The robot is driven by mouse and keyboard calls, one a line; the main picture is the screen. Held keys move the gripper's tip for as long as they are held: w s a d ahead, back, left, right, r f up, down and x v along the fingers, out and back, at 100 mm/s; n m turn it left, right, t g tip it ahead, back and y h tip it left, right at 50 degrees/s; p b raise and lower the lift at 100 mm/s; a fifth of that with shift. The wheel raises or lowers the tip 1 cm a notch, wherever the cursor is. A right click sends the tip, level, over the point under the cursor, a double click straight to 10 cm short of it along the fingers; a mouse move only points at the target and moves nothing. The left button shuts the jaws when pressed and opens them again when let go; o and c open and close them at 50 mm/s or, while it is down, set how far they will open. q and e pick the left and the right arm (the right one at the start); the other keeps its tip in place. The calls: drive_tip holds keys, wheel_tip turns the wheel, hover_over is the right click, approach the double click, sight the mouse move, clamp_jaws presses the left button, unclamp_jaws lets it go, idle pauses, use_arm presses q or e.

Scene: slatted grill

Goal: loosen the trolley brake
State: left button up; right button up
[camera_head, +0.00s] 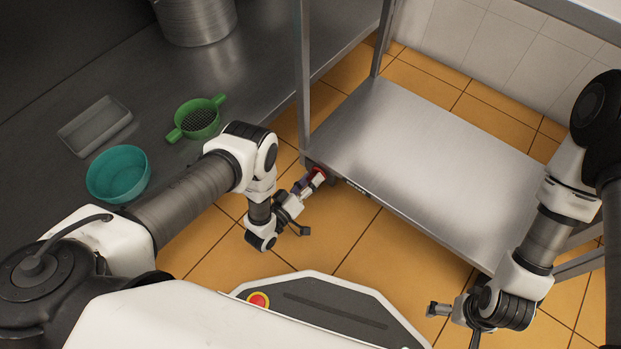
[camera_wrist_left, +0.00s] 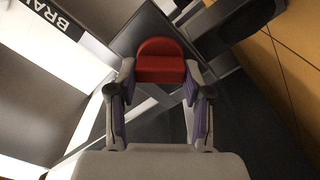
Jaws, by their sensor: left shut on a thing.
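The trolley (camera_head: 425,165) is a steel frame with a flat lower shelf. Its red brake lever (camera_head: 320,172) is at the near left corner, low by a post. In the left wrist view the red lever (camera_wrist_left: 161,62) has a rounded top and sits between my fingertips. My left gripper (camera_head: 311,183) is shut on it; in the left wrist view the fingers (camera_wrist_left: 160,75) touch its two sides. A dark label (camera_wrist_left: 58,18) reading "BRA…" is beside it, cut off by the frame. My right gripper (camera_head: 440,309) is at the lower right, away from the lever; its jaws are unclear.
A steel counter (camera_head: 150,60) at the left carries a teal bowl (camera_head: 118,174), a green strainer (camera_head: 197,119), a grey tray (camera_head: 95,126) and a large pot (camera_head: 196,20). The orange tiled floor (camera_head: 350,235) is clear between my base and the trolley.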

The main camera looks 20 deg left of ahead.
use_arm(q)
drive_tip(key=shift+a+f+n, duration=0.1)
drive_tip(key=shift+f+n, duration=0.05)
drive_tip(key=shift+n, duration=3.65)
drive_tip(key=o, duration=1.2)
drive_tip(key=shift+c, duration=0.2)
drive_tip(key=v, duration=0.7)
drive_tip(key=shift+s, duration=0.2)
